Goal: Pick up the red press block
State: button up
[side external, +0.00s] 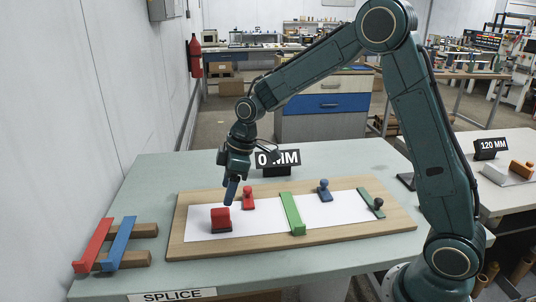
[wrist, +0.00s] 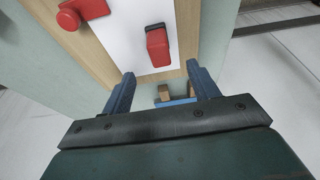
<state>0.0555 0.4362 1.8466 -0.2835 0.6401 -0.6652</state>
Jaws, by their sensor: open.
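The red press block (side external: 220,216) has a dark base and sits on the left part of the white paper sheet (side external: 270,220), which lies on a wooden board (side external: 180,241). In the wrist view the red press block (wrist: 158,48) lies ahead of the fingertips, between their lines and apart from them. My gripper (side external: 231,193) is above the board, close over the block in the side view. In the wrist view my gripper (wrist: 158,70) has its two blue fingers spread, with nothing between the tips.
A red knobbed clamp (side external: 248,199) stands behind the block. A green bar (side external: 291,214), a blue knobbed piece (side external: 324,190) and a green knobbed piece (side external: 371,203) are farther right. Red (side external: 93,245) and blue (side external: 119,243) bars rest on wooden rails at left. A "0 MM" sign (side external: 278,159) stands behind.

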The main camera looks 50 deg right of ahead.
aim_at(221, 210)
jog(key=shift+x, duration=2.7)
jog(key=shift+x, duration=2.6)
jog(key=shift+w, duration=0.1)
jog(key=c, duration=1.1)
jog(key=shift+r, duration=0.1)
jog(key=shift+c, duration=0.2)
notch_tip(221, 210, up, 20)
